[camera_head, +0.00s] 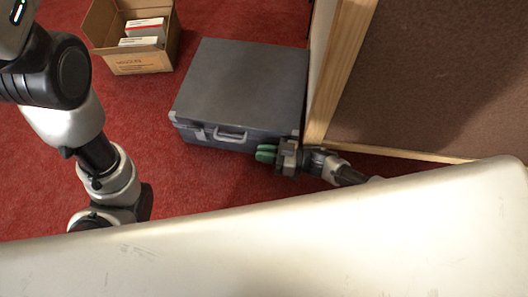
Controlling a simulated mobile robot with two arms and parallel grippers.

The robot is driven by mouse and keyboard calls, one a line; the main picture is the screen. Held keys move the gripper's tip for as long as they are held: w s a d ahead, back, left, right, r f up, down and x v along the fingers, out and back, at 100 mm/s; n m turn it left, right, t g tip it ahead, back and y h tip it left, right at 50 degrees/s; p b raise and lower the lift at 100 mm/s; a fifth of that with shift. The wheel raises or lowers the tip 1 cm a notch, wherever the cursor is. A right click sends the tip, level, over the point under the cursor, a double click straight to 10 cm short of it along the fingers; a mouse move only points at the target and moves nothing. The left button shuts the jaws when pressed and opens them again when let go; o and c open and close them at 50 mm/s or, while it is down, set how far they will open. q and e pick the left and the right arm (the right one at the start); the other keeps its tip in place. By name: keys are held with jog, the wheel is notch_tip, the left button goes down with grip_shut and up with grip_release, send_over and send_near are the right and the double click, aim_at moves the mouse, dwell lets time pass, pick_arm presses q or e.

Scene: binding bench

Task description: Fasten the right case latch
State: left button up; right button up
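A grey case (243,82) lies closed on the red carpet, its front side with the handle (230,135) facing me. A latch (199,134) shows left of the handle. The right latch cannot be made out; my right gripper is in front of that end of the case. My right gripper (266,153) has green fingertips, pointing left, close to the case's front right. The fingertips lie close together, and I cannot tell whether they are open or shut, or touching the case. My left arm comes down at the left; its gripper does not show.
A pale worn surface (300,245) fills the foreground and hides part of my arms. A wood-framed brown panel (430,75) stands just right of the case. An open cardboard box (138,62) with white packs stands behind left. Carpet left of the case is clear.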

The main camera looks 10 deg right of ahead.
jog(key=shift+o, duration=0.9)
